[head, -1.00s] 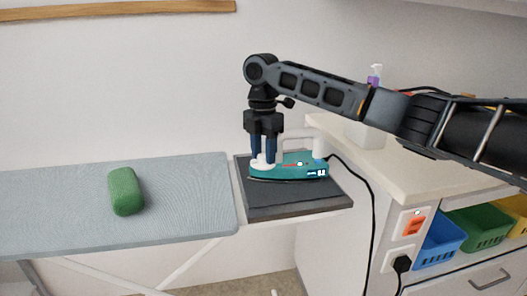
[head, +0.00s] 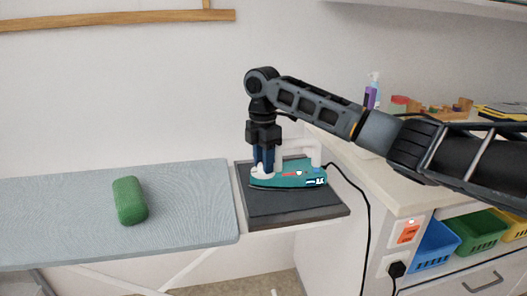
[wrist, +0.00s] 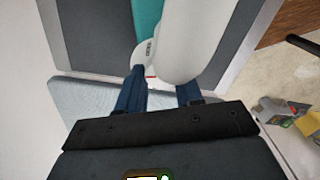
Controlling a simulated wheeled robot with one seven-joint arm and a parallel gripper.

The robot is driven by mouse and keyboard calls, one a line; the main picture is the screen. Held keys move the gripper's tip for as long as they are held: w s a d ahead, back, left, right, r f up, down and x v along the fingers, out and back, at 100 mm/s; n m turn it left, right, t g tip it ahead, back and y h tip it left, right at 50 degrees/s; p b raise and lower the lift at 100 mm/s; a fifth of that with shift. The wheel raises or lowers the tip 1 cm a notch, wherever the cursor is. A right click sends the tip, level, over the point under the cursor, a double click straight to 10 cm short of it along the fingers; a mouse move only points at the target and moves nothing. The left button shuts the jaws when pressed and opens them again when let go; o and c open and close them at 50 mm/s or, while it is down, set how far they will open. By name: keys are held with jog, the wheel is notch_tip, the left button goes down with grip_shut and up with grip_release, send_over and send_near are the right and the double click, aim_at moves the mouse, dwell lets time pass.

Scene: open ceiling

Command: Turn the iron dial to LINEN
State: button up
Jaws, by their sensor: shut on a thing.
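The iron (head: 290,180) has a teal body and a white handle (head: 316,153). It rests on a dark pad (head: 290,208) at the right end of the ironing board (head: 70,215). My gripper (head: 264,169) points straight down at the iron's left end, its blue fingers shut on the white dial (head: 257,172). In the wrist view the fingers (wrist: 160,88) reach the white dial (wrist: 143,56), beside the white handle (wrist: 195,42). The fingers and handle hide part of the dial, and its markings are too small to read. A small lit display (head: 315,182) shows on the iron's side.
A green rounded block (head: 129,201) lies on the board. A black cord (head: 368,215) runs from the iron past the counter (head: 385,185). Bottles and small items stand on the counter, with blue (head: 436,248) and green (head: 483,233) baskets below.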

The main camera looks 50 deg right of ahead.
jog(key=m+p, duration=0.3)
jog(key=p, duration=0.1)
jog(key=m+p, duration=0.2)
jog(key=p, duration=0.1)
jog(key=shift+r+m, duration=0.3)
jog(key=m+p, duration=0.1)
jog(key=p, duration=0.1)
jog(key=m+p, duration=0.2)
jog(key=shift+f+m, duration=0.2)
jog(key=shift+m, duration=0.1)
jog(key=shift+f, duration=0.1)
jog(key=o, duration=1)
jog(key=shift+o, duration=0.2)
jog(key=shift+r, duration=3.95)
